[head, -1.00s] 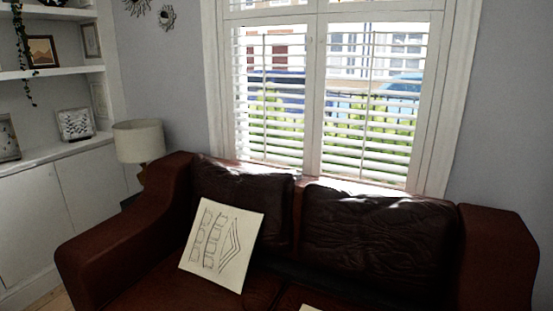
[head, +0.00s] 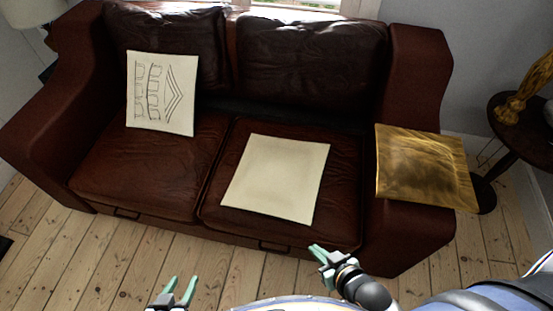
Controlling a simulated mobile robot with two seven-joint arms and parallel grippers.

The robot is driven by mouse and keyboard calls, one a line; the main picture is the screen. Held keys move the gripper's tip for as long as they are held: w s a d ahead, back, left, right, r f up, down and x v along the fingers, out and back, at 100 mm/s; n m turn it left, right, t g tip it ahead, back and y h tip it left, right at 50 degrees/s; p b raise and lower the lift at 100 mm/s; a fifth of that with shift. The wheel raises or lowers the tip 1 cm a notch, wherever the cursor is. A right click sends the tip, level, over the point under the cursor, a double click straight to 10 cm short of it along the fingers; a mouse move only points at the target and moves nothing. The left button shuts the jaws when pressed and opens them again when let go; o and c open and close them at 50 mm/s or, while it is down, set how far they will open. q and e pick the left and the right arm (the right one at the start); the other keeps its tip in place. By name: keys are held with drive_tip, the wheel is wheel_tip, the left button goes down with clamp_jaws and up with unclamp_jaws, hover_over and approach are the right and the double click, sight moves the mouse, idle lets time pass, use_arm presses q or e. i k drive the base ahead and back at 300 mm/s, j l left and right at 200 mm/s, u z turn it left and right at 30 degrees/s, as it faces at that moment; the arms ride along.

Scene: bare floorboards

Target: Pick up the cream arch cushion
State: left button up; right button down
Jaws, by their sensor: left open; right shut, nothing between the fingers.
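A cream cushion with dark line drawings of arch-like shapes and chevrons (head: 162,95) leans upright against the left backrest of the brown leather sofa (head: 140,178). A plain cream cushion (head: 275,178) lies flat on the right seat; no pattern shows on it. My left gripper (head: 180,291) is open and empty at the bottom of the head view, in front of the sofa and apart from both cushions. My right gripper (head: 317,254) is shut and empty, in front of the right seat, below the plain cushion in the picture and apart from it.
A shiny gold cushion (head: 422,165) lies over the sofa's right armrest. A dark round side table (head: 520,125) with a gold ornament (head: 528,88) stands at the right. Bare floorboards (head: 70,255) are clear in front of the sofa.

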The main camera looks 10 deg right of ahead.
sight(281, 179)
drive_tip(key=i+j, duration=0.9)
drive_tip(key=j, duration=0.2)
